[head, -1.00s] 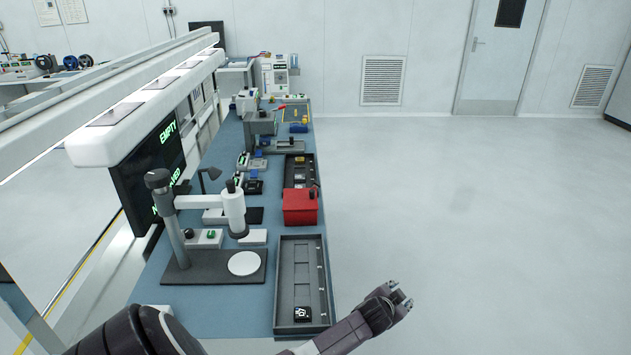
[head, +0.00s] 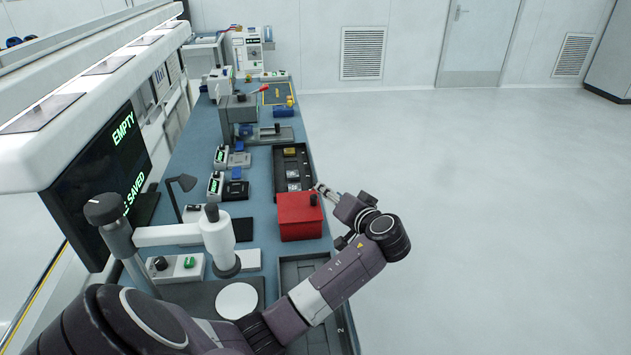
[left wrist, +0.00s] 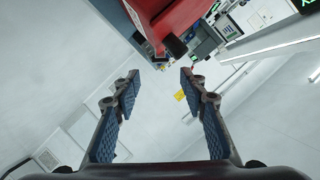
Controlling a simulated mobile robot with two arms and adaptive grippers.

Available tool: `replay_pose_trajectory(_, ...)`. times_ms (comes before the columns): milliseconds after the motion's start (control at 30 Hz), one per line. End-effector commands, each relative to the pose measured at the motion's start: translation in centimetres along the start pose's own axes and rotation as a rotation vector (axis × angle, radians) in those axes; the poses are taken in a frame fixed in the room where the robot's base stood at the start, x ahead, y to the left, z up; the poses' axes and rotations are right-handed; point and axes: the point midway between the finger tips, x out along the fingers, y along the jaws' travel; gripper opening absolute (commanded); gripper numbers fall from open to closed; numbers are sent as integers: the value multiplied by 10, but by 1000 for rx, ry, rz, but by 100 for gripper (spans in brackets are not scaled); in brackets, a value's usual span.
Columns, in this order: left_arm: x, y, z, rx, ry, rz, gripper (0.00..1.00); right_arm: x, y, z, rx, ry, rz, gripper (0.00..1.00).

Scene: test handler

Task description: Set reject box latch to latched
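The red reject box (head: 300,218) stands at the right edge of the blue bench. A black latch knob (head: 313,199) shows on its upper right side. In the left wrist view the red box (left wrist: 178,14) fills the top, with the black knob (left wrist: 176,46) sticking out between and beyond the fingertips. My left gripper (head: 322,189) is beside the box's far right corner, past the bench edge. In the left wrist view the gripper (left wrist: 160,76) is open and empty, with the knob apart from both fingers. My right gripper is not in view.
A dark tray (head: 278,173) with small parts lies behind the box, and another tray (head: 302,268) in front, partly hidden by my arm. A microscope-like stand (head: 218,235) is to the left. Open floor (head: 480,230) lies on the right.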

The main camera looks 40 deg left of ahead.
Motion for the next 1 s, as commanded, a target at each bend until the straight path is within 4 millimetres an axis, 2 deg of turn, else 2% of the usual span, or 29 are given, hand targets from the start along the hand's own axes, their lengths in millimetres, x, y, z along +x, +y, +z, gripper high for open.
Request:
replay_pose_trajectory(167,19,-4,-1,3,-2,-7,39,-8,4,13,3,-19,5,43)
replay_pose_trajectory(500,66,-2,-1,2,-1,-4,39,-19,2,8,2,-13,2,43)
replay_pose_trajectory(700,76,-1,0,0,0,-2,39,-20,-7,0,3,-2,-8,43)
replay_pose_trajectory(933,77,-1,0,0,0,-1,39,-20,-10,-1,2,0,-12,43)
replay_pose_trajectory(1000,77,-1,0,0,0,-1,34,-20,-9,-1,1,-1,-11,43)
